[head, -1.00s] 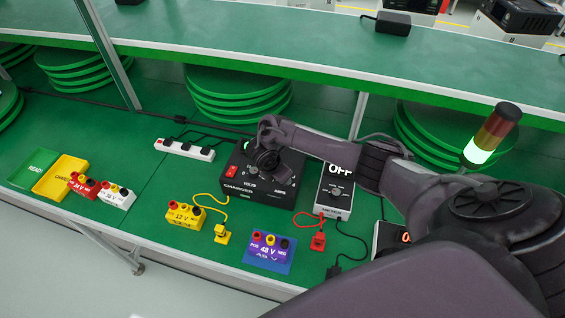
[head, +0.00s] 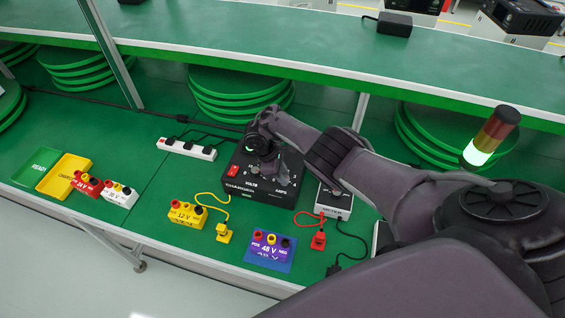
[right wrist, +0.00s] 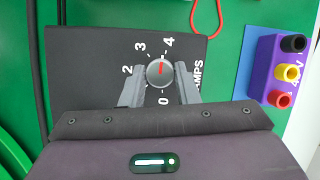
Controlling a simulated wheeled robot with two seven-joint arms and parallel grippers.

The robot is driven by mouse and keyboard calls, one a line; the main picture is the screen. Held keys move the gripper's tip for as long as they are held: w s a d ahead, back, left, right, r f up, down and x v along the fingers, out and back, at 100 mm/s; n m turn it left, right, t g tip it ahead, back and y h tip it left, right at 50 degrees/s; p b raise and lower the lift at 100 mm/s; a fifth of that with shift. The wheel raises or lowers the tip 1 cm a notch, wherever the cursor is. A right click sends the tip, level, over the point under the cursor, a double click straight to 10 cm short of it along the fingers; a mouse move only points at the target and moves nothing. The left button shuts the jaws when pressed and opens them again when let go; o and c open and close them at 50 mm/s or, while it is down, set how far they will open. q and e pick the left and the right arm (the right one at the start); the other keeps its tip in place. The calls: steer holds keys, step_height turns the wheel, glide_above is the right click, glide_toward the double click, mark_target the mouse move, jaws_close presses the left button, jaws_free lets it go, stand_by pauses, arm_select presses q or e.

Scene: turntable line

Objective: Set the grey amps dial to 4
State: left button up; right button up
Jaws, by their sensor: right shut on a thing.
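The grey amps dial (right wrist: 160,72) shows in the right wrist view on the black charger's face. Its red pointer points nearly straight up, between 3 and 4 and closer to 4. My right gripper (right wrist: 160,84) is shut on the dial, one finger on each side. In the head view my right arm reaches over the black charger (head: 268,199), and my wrist hides part of its face. The dial cannot be read there. My left gripper is in neither current view.
A white power strip (head: 187,149) lies left of the charger. A yellow 12 V battery (head: 186,216) and a purple 48 V battery (head: 270,247) stand in front. Red and white batteries stand by a yellow tray (head: 58,180). A shelf edge runs behind.

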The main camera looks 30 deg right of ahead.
steer(key=shift+w+d+r+m, duration=0.1)
steer(key=shift+w+m, duration=0.05)
steer(key=shift+m, duration=0.45)
steer(key=o, duration=1)
steer(key=shift+y, duration=0.3)
steer(key=p+v, duration=0.1)
steer(key=v, duration=0.6)
steer(key=shift+w+r, duration=0.1)
steer(key=shift+r, duration=0.2)
